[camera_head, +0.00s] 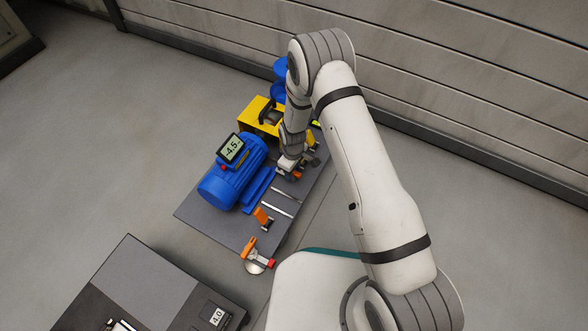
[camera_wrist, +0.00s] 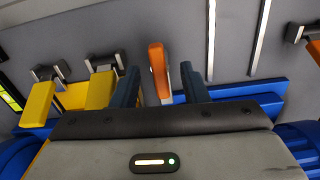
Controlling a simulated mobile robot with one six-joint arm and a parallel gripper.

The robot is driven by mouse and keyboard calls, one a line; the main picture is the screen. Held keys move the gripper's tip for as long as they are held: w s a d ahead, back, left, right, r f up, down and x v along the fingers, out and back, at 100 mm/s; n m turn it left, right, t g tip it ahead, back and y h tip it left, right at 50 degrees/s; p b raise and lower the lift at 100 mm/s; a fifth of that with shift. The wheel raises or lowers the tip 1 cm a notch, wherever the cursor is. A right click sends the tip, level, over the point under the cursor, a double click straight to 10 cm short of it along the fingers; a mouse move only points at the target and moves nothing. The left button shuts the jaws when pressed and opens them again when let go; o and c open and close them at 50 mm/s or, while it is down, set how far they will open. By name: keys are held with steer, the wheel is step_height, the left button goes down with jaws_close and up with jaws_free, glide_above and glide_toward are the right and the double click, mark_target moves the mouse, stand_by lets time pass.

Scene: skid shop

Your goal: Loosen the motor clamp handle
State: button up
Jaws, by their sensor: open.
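The blue motor (camera_head: 225,188) lies on a grey base plate (camera_head: 205,222), with a small display reading about -4.5 on top. My gripper (camera_head: 287,172) is low beside the motor's far right end. In the wrist view my gripper (camera_wrist: 159,68) has its two dark fingers apart. An orange handle (camera_wrist: 158,76) stands between them, with a visible gap to each finger. I cannot tell how far down the fingers reach along it. In the head view this handle is mostly hidden by my gripper. A second orange handle (camera_head: 262,215) stands nearer on the plate.
A yellow housing (camera_head: 258,113) sits beyond the motor, with a blue part (camera_head: 280,80) behind it. Two metal bars (camera_head: 280,200) lie on the plate. An orange-handled tool (camera_head: 248,247) is at its near edge.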

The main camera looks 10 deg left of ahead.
steer(key=shift+o, duration=0.2)
steer(key=shift+r+p, duration=2.25)
steer(key=shift+r, duration=1.3)
